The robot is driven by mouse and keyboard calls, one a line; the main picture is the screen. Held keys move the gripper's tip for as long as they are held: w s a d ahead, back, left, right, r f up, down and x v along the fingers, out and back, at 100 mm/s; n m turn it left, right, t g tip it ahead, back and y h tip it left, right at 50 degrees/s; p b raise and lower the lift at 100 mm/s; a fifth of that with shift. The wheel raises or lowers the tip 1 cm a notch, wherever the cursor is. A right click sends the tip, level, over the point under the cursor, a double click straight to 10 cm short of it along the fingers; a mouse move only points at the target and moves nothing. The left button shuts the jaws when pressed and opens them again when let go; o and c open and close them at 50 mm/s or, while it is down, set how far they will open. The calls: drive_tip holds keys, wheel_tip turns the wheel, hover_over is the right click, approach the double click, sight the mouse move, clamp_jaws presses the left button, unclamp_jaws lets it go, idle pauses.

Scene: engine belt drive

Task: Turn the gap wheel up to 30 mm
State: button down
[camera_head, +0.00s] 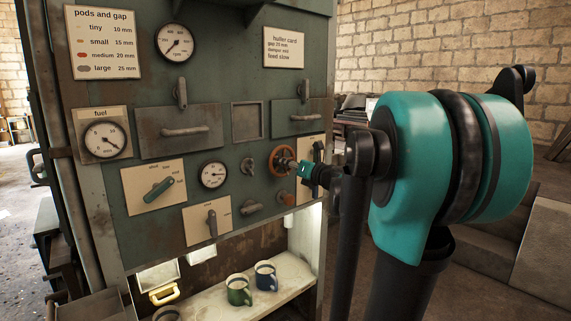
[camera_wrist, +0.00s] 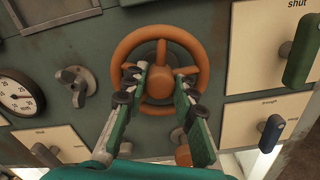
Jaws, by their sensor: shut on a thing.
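The gap wheel (camera_head: 274,158) is an orange-brown handwheel on the green panel. In the wrist view the wheel (camera_wrist: 201,52) shows its round rim, spokes and central hub. My gripper (camera_head: 296,166) reaches it from the right. In the wrist view my gripper's fingers (camera_wrist: 160,80) are shut on the wheel's middle, one finger on each side of the hub. A round mm gauge (camera_wrist: 17,96) sits left of the wheel, partly cut off. It also shows in the head view (camera_head: 213,175), where its reading is too small to make out.
A wing-shaped knob (camera_wrist: 76,86) sits close to the wheel's left. A dark green handle (camera_wrist: 300,50) and a blue handle (camera_wrist: 271,133) are to its right. Green (camera_head: 239,290) and blue (camera_head: 266,276) mugs stand on the shelf below.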

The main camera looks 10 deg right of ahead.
drive_tip(key=shift+m, duration=2.1)
drive_tip(key=c, duration=1.5)
unclamp_jaws()
drive_tip(key=v, duration=1.2)
